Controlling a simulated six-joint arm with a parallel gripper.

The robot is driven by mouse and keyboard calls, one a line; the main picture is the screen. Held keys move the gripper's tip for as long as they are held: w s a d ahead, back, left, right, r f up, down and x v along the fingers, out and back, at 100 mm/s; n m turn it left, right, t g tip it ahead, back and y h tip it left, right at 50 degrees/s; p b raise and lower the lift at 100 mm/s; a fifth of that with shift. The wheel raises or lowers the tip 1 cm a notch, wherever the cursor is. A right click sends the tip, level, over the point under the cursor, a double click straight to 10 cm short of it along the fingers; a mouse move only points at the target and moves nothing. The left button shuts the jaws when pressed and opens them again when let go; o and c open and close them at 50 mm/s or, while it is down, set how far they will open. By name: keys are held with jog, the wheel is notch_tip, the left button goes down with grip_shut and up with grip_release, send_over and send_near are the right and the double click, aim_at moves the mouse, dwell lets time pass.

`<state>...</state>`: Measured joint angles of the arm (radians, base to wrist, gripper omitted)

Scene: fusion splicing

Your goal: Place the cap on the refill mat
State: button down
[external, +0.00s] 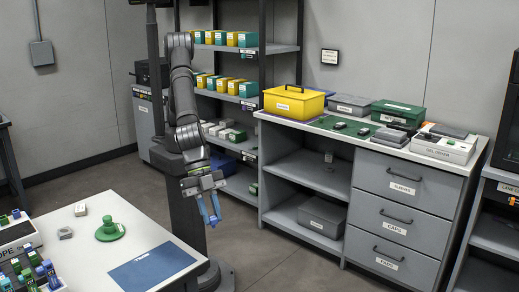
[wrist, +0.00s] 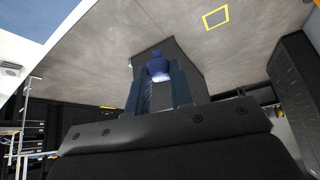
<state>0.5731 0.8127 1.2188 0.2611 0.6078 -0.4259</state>
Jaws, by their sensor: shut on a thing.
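My gripper (external: 210,208) hangs in the air with its blue fingers pointing down, right of the table's far corner. In the wrist view my gripper (wrist: 158,82) is shut on a small dark blue piece with a pale lower band, which I take for the cap (wrist: 156,66). In the external view the cap cannot be told apart from the blue fingers. A flat blue mat (external: 150,270) with a white label lies at the table's front right corner. Its label is too small to read, and its surface looks bare. The gripper is beyond the mat, apart from it.
The white table (external: 82,248) also holds a green round-based piece (external: 110,230), small grey blocks (external: 66,233) and racks of coloured pieces (external: 30,278) at left. A counter with drawers (external: 397,198) carries a yellow case (external: 294,105). Open floor lies between table and counter.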

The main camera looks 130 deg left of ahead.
jog(key=s+d+f+m+g+h, duration=0.25)
jog(key=s+d+m, duration=0.25)
jog(key=s+d, duration=1.8)
jog(key=shift+t, duration=0.45)
jog(key=w+a+f, duration=0.1)
jog(key=w+f, duration=0.1)
jog(key=w, duration=0.1)
jog(key=w+a+f, duration=0.1)
jog(key=w+f, duration=0.1)
jog(key=w, duration=0.1)
jog(key=w+a+f, duration=0.1)
jog(key=w+f, duration=0.1)
jog(key=w, duration=0.1)
jog(key=shift+w+a, duration=0.2)
jog(key=shift+a, duration=0.1)
jog(key=shift+f, duration=1.9)
jog(key=shift+f, duration=0.1)
jog(key=c, duration=1.3)
grip_release()
